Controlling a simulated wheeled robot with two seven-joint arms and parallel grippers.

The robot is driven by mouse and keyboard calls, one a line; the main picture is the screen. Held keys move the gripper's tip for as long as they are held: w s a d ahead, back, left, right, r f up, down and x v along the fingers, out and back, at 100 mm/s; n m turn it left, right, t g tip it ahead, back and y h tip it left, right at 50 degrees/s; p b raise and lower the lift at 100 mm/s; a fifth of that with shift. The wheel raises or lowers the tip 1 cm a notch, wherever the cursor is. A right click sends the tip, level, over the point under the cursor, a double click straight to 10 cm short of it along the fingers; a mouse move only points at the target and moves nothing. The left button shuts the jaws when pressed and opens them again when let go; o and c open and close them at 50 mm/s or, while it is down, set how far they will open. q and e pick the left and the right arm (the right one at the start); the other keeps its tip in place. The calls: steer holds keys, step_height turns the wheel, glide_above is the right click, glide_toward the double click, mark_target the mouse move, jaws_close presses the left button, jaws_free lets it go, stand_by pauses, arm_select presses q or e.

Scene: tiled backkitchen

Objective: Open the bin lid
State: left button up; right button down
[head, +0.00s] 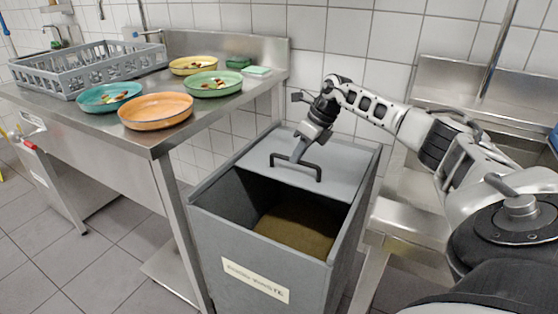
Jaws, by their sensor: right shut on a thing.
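A grey bin (225,238) with a white label on its front stands on the floor between two steel counters. Its grey sliding lid (258,158) covers the back part of the top. The front part is uncovered and shows brownish contents (296,232) inside. A dark bar handle (297,164) sits on the lid near its front edge. My right gripper (299,152) reaches down from behind and is shut on the handle. The fingertips partly hide the handle's middle. My left gripper is not in view.
A steel table (155,137) at left holds an orange plate (156,110), a teal plate (108,97), a green plate (214,83), a yellow plate (193,65) and a grey dish rack (90,72). A steel counter (404,218) stands close on the bin's right. A tiled wall is behind.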

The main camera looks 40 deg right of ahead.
steer(key=shift+d, duration=0.15)
steer(key=c, duration=1.5)
jaws_free()
steer(key=shift+o, duration=0.2)
steer(key=p+v, duration=0.1)
steer(key=v, duration=1.5)
steer(key=shift+p, duration=0.3)
